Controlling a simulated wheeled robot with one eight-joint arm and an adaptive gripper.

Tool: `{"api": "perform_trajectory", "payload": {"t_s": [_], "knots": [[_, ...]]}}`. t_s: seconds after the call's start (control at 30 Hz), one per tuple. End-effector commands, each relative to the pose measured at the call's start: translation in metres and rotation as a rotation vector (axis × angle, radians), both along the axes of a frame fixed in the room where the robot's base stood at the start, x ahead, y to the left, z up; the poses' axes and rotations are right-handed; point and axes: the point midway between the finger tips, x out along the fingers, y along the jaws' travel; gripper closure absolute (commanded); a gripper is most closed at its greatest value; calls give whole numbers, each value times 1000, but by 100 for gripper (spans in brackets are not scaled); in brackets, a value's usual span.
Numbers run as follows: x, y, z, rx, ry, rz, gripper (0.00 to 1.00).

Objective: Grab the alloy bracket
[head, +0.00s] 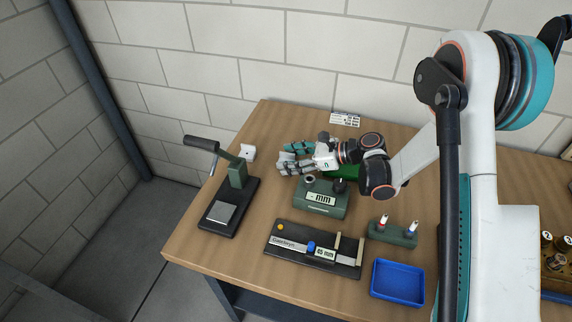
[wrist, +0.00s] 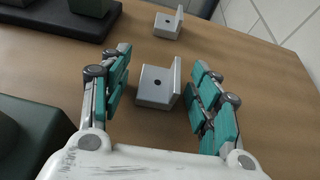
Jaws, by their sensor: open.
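Two small light-grey L-shaped brackets, each with a dark hole, lie on the table in the wrist view. The nearer bracket (wrist: 156,90) lies between the spread fingers of my gripper (wrist: 161,62), with gaps visible on both sides. The farther bracket (wrist: 166,26) lies beyond the fingertips. I cannot tell from looks which is alloy. In the head view, my gripper (head: 283,157) is open and low over the table behind the green gauge box.
A green lever press on a black base (head: 229,206) stands left. A green gauge box (head: 320,199) is in front of my gripper. A black measuring slide (head: 290,245), a blue tray (head: 398,282) and a green marker holder (head: 392,235) are nearer the front. A wall rises behind.

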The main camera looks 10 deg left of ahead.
Motion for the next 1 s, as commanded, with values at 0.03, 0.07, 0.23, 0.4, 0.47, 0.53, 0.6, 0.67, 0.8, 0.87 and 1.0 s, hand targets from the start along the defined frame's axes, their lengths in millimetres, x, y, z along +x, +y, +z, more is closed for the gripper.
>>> {"api": "perform_trajectory", "payload": {"t_s": [0.03, 0.07, 0.23, 0.4, 0.47, 0.53, 0.6, 0.67, 0.8, 0.87, 1.0], "knots": [[0, 1, -1, 0, 0, 0, 43], [0, 1, 0, 0, 0, -1, 43], [0, 1, 0, 0, 1, -1, 52], [0, 1, 0, 0, 1, 0, 91], [0, 1, 0, 0, 1, 0, 91], [0, 1, 1, 0, 1, 0, 91], [0, 1, 1, 0, 1, 0, 92], [0, 1, 1, 0, 1, 0, 92], [0, 1, 4, 0, 1, 0, 92], [0, 1, 8, 0, 1, 0, 92], [0, 1, 23, 1, 1, 0, 92]]}}
